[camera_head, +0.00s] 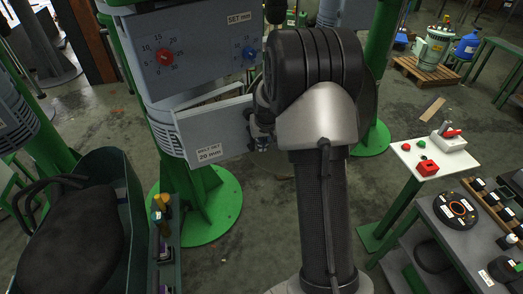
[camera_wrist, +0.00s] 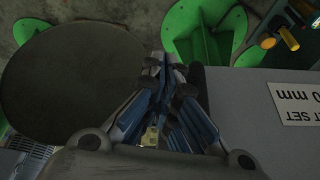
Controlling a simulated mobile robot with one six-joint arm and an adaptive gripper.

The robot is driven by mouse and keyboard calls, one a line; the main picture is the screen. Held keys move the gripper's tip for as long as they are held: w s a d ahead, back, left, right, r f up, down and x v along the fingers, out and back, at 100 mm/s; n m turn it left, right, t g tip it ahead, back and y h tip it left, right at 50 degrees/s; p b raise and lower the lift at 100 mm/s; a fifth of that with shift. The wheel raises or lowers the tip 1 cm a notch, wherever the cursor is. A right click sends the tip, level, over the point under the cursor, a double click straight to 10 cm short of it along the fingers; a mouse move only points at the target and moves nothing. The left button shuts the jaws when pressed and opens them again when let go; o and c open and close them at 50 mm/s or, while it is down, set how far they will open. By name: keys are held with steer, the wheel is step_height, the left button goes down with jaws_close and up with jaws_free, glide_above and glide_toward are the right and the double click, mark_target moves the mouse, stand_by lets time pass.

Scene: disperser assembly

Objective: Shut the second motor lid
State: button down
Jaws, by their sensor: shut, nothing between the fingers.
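The grey motor lid (camera_head: 190,127) bears the label "BELT SET 20 mm" and stands out at an angle from the green-and-grey machine in the head view. A gap shows between it and the housing. My gripper (camera_head: 262,143) is at the lid's right end, partly hidden by my arm. In the wrist view the lid (camera_wrist: 240,85) fills the right side, its label upside down. My gripper (camera_wrist: 168,68) is shut and empty, with its fingertips beside the lid's edge. I cannot tell whether they touch it. Which motor this lid belongs to is not marked.
The control panel (camera_head: 195,50) with red and blue knobs is above the lid. A dark round disc (camera_wrist: 70,85) lies left of my fingers. A green cart with a black bag (camera_head: 70,240) stands at front left.

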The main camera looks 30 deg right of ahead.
steer(key=w+d+n+y, duration=0.1)
steer(key=w+n, duration=0.2)
steer(key=w, duration=0.3)
steer(key=shift+d, duration=0.35)
steer(key=shift+w+r, duration=0.1)
steer(key=shift+w, duration=0.05)
